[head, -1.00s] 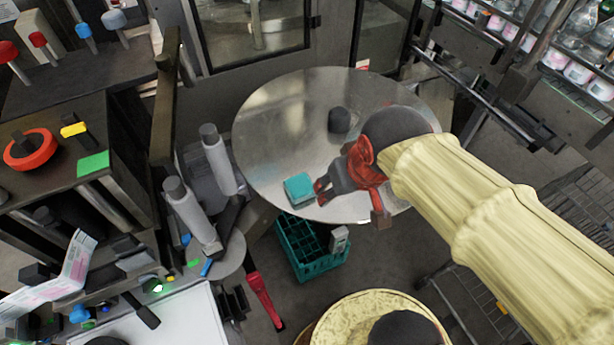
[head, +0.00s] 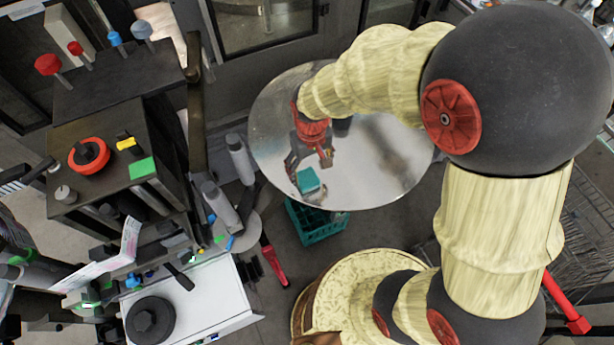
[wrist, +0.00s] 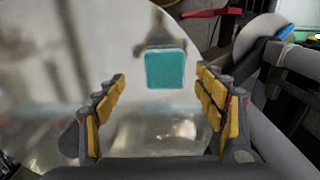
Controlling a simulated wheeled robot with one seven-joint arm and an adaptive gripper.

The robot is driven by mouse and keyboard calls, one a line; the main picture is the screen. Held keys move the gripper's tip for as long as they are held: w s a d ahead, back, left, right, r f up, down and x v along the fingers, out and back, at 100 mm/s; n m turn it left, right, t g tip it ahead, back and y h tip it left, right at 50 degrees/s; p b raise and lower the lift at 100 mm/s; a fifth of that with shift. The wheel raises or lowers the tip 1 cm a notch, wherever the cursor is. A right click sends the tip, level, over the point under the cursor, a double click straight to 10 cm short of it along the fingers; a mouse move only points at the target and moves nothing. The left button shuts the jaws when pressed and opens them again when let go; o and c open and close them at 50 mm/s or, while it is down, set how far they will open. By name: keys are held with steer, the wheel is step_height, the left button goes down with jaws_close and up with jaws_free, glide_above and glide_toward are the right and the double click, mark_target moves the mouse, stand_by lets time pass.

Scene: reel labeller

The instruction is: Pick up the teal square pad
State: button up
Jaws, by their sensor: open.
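The teal square pad (head: 308,180) lies on the round metal table (head: 385,185) near its front left edge. In the wrist view the pad (wrist: 166,69) lies ahead of the fingers, a little right of the middle between them. My gripper (head: 311,168) is open and empty, with its fingers pointing toward the pad in the head view. In the wrist view my gripper (wrist: 163,90) has its yellow-padded fingers wide apart on either side, and neither touches the pad.
A dark knob-like object (head: 342,127) stands on the table behind my gripper. A teal crate (head: 318,226) is on the floor below the table's front edge. Grey cylinders (head: 240,158) stand left of the table. The table's right side is clear.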

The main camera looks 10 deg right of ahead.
mark_target(307, 177)
steer(key=f, duration=0.2)
steer(key=a+f+p, duration=0.1)
steer(key=f, duration=0.2)
steer(key=shift+w+f, duration=0.1)
steer(key=shift+w, duration=0.1)
steer(key=shift+f, duration=0.35)
steer(key=shift+c, duration=1.1)
steer(key=c, duration=1)
steer(key=shift+r, duration=0.15)
